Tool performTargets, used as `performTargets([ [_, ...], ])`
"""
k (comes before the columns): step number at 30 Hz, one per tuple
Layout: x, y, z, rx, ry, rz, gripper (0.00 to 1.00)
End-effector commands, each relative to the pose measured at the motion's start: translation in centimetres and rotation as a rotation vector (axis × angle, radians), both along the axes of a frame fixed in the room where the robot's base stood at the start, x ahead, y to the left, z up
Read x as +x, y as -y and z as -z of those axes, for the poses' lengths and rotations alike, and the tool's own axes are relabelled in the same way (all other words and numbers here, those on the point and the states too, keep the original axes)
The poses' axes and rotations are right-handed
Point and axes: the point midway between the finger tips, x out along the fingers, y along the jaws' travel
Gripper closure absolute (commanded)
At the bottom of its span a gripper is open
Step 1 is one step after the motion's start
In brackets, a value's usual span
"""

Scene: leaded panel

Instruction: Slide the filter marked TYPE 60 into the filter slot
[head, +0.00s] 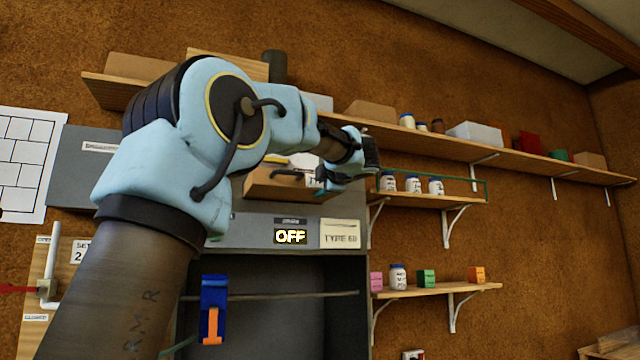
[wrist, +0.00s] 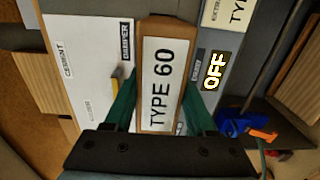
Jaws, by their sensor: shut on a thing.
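The filter marked TYPE 60 is a brown box with a white label, seen close in the wrist view (wrist: 158,28). My gripper (wrist: 160,105) is shut on it, with one green finger on each side. In the head view the brown filter (head: 262,186) is in front of the grey hood, with my gripper (head: 325,178) at its right end. A pale card reading TYPE 60 (head: 340,235) is on the hood's front, right of the lit OFF sign (head: 290,236). I cannot make out the slot opening; the filter and my arm cover part of the hood.
A long wall shelf (head: 560,172) holds boxes and jars. Smaller shelves (head: 455,200) on the right hold jars and coloured blocks. A blue and orange thing (head: 213,310) hangs on a rail below the hood. A grey panel (head: 85,165) is at the left.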

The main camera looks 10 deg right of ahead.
Motion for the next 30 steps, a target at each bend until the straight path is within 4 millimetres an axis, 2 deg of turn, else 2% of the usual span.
performTargets([
  [30, 2.4, -0.4, -0.2, -0.001, 0.002, -0.001, 1.00],
])
